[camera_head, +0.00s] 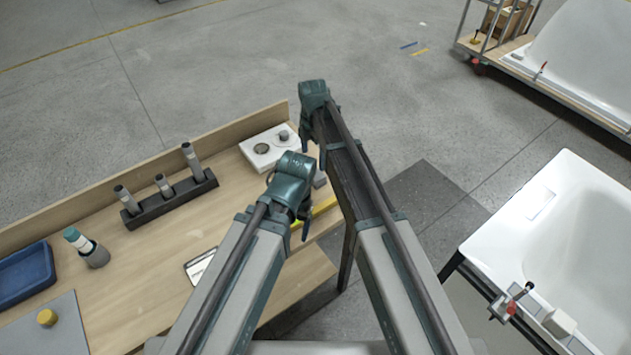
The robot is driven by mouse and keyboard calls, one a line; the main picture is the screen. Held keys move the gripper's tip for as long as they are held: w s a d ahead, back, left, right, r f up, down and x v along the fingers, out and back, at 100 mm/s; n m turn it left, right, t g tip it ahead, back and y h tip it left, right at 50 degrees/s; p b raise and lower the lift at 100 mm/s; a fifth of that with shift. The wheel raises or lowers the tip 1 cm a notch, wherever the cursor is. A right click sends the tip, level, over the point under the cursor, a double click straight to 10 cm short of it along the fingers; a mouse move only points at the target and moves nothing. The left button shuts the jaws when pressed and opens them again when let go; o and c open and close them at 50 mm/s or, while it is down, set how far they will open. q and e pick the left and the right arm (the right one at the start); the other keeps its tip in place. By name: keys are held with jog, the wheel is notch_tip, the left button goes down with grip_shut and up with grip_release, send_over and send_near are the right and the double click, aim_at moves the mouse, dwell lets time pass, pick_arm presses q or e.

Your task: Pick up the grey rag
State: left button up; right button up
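I cannot clearly make out the grey rag. A small grey thing (320,179) shows between my two arms at the bench's right end, mostly hidden, and I cannot tell if it is cloth. My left gripper (302,228) points down over the right part of the wooden bench (150,275), close to a yellow strip (322,209). My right gripper (304,142) hangs farther away, by the bench's far right corner near a white plate (257,149). Both grippers' fingers are largely hidden by their own arms, so their opening does not show.
The bench holds a dark rack (168,200) with grey cylinders, a teal-capped bottle (85,246), a blue tray (25,275), a grey mat (58,325) with a yellow knob, and a tablet-like panel (200,265). A white bathtub shell (540,205) stands right.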

aim_at(316, 174)
notch_tip(316, 174, down, 6)
jog(key=b, duration=0.4)
jog(key=shift+w+r, duration=0.1)
jog(key=shift+r, duration=0.15)
jog(key=f+b, duration=0.1)
jog(key=b, duration=0.1)
jog(key=f+b, duration=0.1)
jog(key=f, duration=0.1)
jog(key=w+f+b, duration=0.1)
jog(key=f+b, duration=0.1)
jog(key=shift+d+f+b, duration=0.1)
jog(key=shift+d+b, duration=0.2)
jog(key=shift+d, duration=0.05)
jog(key=shift+s, duration=0.1)
jog(key=c, duration=1.1)
jog(key=shift+c, duration=0.2)
jog(key=shift+r+p, duration=0.3)
